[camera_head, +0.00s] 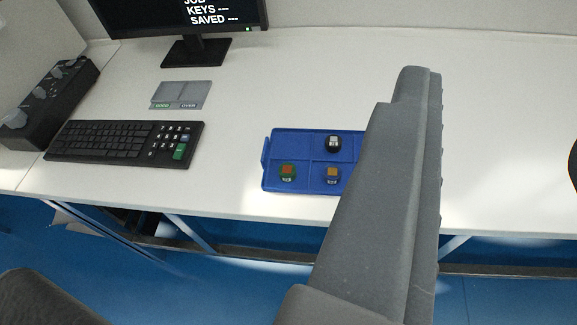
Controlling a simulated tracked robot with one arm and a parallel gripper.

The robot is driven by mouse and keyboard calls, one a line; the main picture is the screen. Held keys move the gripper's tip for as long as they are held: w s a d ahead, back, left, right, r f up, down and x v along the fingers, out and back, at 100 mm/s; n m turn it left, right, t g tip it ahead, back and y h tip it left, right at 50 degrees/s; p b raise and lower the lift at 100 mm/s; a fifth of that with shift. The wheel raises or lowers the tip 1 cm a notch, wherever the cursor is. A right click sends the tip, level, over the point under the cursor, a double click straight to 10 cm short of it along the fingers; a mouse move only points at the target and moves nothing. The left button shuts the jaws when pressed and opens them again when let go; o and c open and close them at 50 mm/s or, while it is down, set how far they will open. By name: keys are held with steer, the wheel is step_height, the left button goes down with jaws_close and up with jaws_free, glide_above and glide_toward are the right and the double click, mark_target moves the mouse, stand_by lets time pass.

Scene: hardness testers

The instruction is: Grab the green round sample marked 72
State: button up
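A blue tray (266,150) with compartments lies on the white bench, right of the picture's middle. In its front left compartment is a small green sample (288,173) with an orange-brown top and a pale label at its front. Its marking is too small to read. My gripper (412,80) shows as a large grey shape rising from the bottom at right. It covers the right part of the tray and anything there. It appears nearer the camera than the samples, and I see nothing held. I cannot tell how far its fingers are apart.
The tray also holds a dark sample with an orange top (333,174) and a black round one with a pale top (333,144). A keyboard (110,142), grey pad (181,93), monitor (180,15) and black control box (45,105) stand to the left. The bench between keyboard and tray is clear.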

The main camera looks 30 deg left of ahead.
steer(key=w+a+f, duration=0.1)
steer(key=w+f, duration=0.1)
steer(key=w+a+f+y+p, duration=0.1)
steer(key=w+a+f, duration=0.1)
steer(key=w, duration=0.1)
steer(key=w+a+f+n+y+p, duration=0.1)
steer(key=w+a+f, duration=0.1)
steer(key=shift+w+a+f+g, duration=0.25)
steer(key=shift+f+g, duration=0.05)
steer(key=w+a+f+y+p, duration=0.1)
steer(key=w+a+f, duration=0.2)
steer(key=f, duration=0.2)
steer(key=w+a+f+p, duration=0.2)
steer(key=a+f, duration=0.1)
steer(key=f, duration=0.1)
steer(key=a+f+g+p, duration=0.1)
steer(key=a+f+p, duration=0.35)
steer(key=f, duration=0.95)
steer(key=h+b, duration=0.1)
steer(key=b, duration=0.2)
glide_toward(286, 171)
steer(key=x, duration=0.5)
steer(key=shift+w, duration=0.15)
steer(key=b+x, duration=0.1)
steer(key=x, duration=0.3)
steer(key=shift+f+b, duration=0.25)
steer(key=shift+b, duration=0.05)
steer(key=shift+w, duration=0.55)
steer(key=c, duration=0.8)
